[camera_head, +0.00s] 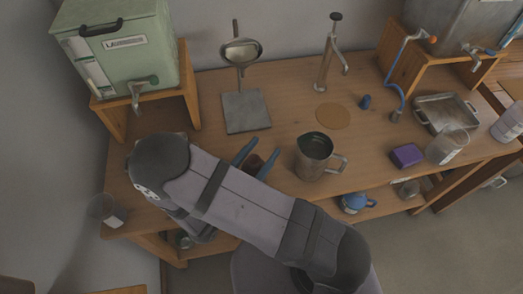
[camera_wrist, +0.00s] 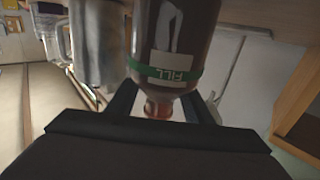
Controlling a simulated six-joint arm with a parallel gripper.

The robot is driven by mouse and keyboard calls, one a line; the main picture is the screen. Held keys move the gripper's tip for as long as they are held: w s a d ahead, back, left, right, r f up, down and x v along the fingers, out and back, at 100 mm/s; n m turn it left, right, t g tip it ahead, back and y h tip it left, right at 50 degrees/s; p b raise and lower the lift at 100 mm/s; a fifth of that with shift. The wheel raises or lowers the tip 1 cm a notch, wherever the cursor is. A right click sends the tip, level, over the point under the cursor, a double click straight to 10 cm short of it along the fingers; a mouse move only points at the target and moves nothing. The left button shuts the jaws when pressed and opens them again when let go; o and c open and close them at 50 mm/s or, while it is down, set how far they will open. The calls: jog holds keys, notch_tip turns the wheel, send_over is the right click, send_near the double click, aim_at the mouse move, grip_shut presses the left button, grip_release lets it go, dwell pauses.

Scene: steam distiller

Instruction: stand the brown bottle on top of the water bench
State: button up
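The brown bottle (camera_wrist: 172,40) fills the upper middle of the wrist view, with a green band and a "FILL" label that reads upside down. Its reddish neck points toward my palm. My gripper (camera_wrist: 165,92) has one finger on each side of the bottle, and the fingertips appear to press on its shoulder. In the head view my gripper (camera_head: 257,156) is over the front edge of the wooden bench (camera_head: 285,95), with a little brown between the blue fingers. My arm hides most of the bottle there. I cannot tell whether the bottle's base touches anything.
A metal jug (camera_head: 314,158) stands just right of my gripper. A grey plate (camera_head: 246,111) lies behind it, near a round mirror on a stand (camera_head: 241,52). A green tank (camera_head: 118,60) sits on a wooden stand at left. A cork disc (camera_head: 333,115) lies farther right.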

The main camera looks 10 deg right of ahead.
aim_at(250, 167)
jog(key=shift+r, duration=0.2)
jog(key=b+v, duration=0.2)
jog(key=v, duration=0.8)
jog(key=shift+s+a+b, duration=0.1)
jog(key=shift+a+b, duration=0.05)
jog(key=shift+b, duration=0.2)
jog(key=shift+v, duration=0.85)
